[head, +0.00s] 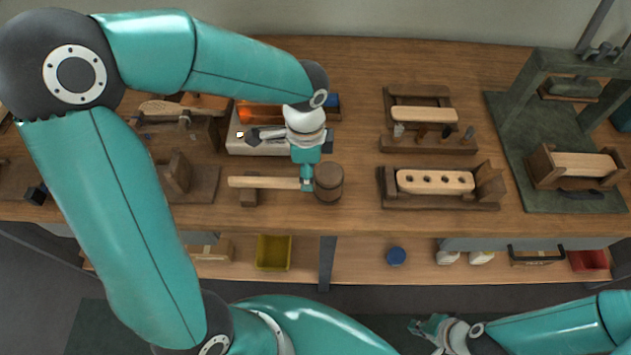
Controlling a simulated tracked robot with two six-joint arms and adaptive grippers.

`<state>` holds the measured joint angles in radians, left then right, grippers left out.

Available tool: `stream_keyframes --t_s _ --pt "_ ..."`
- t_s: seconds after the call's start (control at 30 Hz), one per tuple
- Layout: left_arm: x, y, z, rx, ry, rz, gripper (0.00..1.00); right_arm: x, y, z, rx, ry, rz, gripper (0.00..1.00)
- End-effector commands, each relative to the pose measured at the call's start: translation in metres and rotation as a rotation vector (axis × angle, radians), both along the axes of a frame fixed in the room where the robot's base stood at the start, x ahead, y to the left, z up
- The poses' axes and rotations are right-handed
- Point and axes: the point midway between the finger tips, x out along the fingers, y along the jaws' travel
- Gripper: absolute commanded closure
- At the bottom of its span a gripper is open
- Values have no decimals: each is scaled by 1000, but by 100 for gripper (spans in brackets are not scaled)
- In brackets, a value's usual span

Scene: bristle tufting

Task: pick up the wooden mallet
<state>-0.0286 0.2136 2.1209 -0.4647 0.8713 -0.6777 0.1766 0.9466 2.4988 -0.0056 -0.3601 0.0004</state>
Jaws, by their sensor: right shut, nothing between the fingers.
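The wooden mallet lies near the bench's front edge, its pale handle (265,182) pointing left and its brown round head (328,182) at the right. A small dark wooden block (249,196) is under the handle's left part. My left gripper (306,183) points down at the handle just beside the head, seen from above. Its fingers are small and partly hidden, so I cannot tell whether they are closed on the handle. My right gripper (421,327) is shut and empty, low in front of the bench, far from the mallet.
A pale tray (237,143) with tools stands behind the mallet. Wooden fixtures (438,203) are to its right, and a green press frame (530,85) is at far right. A lower shelf holds a yellow bin (273,253). Bench between mallet and fixtures is clear.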

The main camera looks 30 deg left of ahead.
Motion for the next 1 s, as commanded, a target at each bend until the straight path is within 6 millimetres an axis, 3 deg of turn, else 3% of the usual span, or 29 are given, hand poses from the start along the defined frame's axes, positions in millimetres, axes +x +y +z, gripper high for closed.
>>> stream_keyframes --t_s 0.3,0.63,0.9,1.0 --pt "0 -2 -42 0 5 1 53 0 0 -1 0 0 0 100" --pt "1 -3 -49 -1 2 1 53 0 0 -1 0 0 0 100" --pt "1 -2 -49 -1 1 1 98 0 0 -1 0 0 0 100" --pt "1 -3 -48 -1 1 1 100 0 0 -1 0 0 0 100"
